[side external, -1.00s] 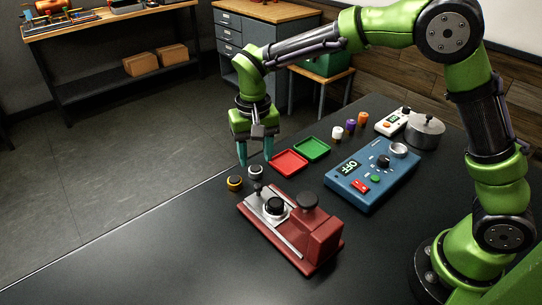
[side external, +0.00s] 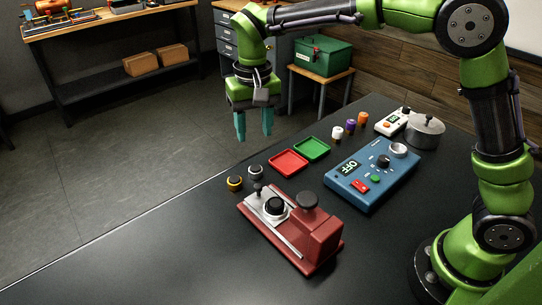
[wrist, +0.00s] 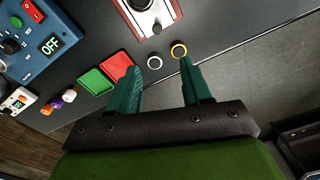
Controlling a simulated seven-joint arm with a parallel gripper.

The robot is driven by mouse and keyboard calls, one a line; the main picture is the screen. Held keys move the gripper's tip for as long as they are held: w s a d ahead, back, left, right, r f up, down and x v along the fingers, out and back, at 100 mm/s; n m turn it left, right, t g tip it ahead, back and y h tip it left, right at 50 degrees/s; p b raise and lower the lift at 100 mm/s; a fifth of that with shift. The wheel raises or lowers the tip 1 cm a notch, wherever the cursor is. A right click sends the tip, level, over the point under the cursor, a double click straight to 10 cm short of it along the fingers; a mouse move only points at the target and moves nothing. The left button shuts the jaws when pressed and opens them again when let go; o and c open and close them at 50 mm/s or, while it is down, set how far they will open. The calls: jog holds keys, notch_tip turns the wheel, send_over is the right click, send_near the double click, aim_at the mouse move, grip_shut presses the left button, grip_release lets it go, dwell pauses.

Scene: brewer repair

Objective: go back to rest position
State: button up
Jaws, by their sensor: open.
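My gripper (side external: 254,124) is open and empty, with its two teal fingers pointing down. In the side view it hangs in the air above the table's far left edge, behind the two small rings and the red tray.
A red brewer part (side external: 318,240), a yellow ring (side external: 235,183) and a grey ring (side external: 255,172) are on the black table. Red tray (side external: 289,163), green tray (side external: 312,149), blue box reading OFF (side external: 372,178), small coloured pieces (side external: 350,126) and a metal pot (side external: 425,132) stand farther right. The front table is clear.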

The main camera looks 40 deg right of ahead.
jog(key=s+d+r+t, duration=0.1)
jog(key=s+d+t, duration=0.1)
jog(key=s+d, duration=0.2)
jog(key=s+d+r+t+y, duration=0.1)
jog(key=s+d, duration=0.3)
jog(key=s, duration=0.5)
jog(key=s+d+r+t+y, duration=0.1)
jog(key=s+d+r+t, duration=0.2)
jog(key=s, duration=0.4)
jog(key=shift+s+d+t, duration=0.2)
jog(key=shift+d+t, duration=0.2)
jog(key=shift+t, duration=0.1)
